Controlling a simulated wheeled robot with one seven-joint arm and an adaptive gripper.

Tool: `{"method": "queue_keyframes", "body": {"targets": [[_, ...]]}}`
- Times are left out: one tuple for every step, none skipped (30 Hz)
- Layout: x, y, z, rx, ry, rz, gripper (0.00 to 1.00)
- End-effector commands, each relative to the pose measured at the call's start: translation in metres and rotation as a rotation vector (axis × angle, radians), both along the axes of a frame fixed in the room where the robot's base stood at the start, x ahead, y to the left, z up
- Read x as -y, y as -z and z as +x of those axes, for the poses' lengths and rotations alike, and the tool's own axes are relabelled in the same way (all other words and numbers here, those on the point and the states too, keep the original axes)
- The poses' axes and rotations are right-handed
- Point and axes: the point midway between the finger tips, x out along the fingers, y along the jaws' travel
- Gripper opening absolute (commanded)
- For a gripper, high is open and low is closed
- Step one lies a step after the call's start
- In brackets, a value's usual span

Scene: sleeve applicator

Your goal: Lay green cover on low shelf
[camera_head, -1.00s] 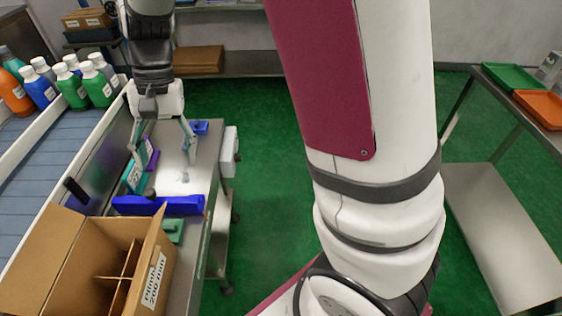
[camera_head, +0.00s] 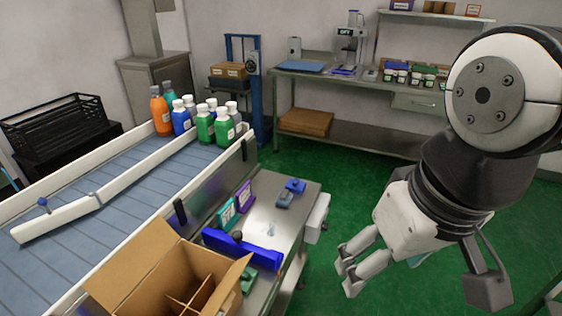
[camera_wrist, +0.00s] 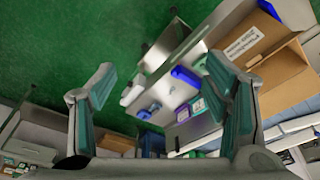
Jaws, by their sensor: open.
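My gripper (camera_head: 352,275) is open and empty, above the green floor to the right of the steel table (camera_head: 285,210). In the wrist view its spread fingers (camera_wrist: 160,85) have nothing between them; the table and carton lie beyond. A green piece (camera_head: 248,280), possibly the green cover, lies on the table beside the open carton (camera_head: 150,268), partly hidden by its flap. A low shelf (camera_head: 350,140) runs under the back bench; I cannot tell whether it is the task's shelf.
A long blue piece (camera_head: 250,252), teal and purple blocks (camera_head: 243,197) and small blue parts (camera_head: 295,186) are on the table. A conveyor (camera_head: 110,205) with several bottles (camera_head: 222,128) is at the left. The floor between table and back bench is clear.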

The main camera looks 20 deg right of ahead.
Motion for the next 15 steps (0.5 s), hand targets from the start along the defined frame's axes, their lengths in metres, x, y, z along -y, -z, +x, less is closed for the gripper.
{"method": "queue_keyframes", "body": {"targets": [[-0.001, -0.001, 0.003, -0.005, 0.003, 0.004, 0.70], [-0.002, -0.001, 0.005, -0.011, 0.007, 0.009, 0.70], [-0.004, -0.002, 0.011, -0.023, 0.014, 0.018, 0.70], [-0.006, -0.004, 0.016, -0.033, 0.021, 0.027, 0.70], [-0.007, -0.004, 0.022, -0.044, 0.030, 0.036, 0.70], [-0.011, -0.006, 0.031, -0.062, 0.045, 0.050, 0.70], [-0.013, -0.006, 0.039, -0.077, 0.057, 0.062, 0.70], [-0.016, -0.006, 0.047, -0.091, 0.071, 0.073, 0.70], [-0.020, -0.006, 0.058, -0.111, 0.088, 0.088, 0.70], [-0.023, -0.005, 0.067, -0.126, 0.102, 0.100, 0.70], [-0.026, -0.005, 0.075, -0.141, 0.115, 0.109, 0.70], [-0.030, -0.003, 0.086, -0.162, 0.136, 0.122, 0.70], [-0.033, -0.001, 0.095, -0.178, 0.150, 0.131, 0.70], [-0.036, 0.001, 0.103, -0.193, 0.164, 0.139, 0.70], [-0.041, 0.005, 0.115, -0.213, 0.183, 0.150, 0.70]]}}
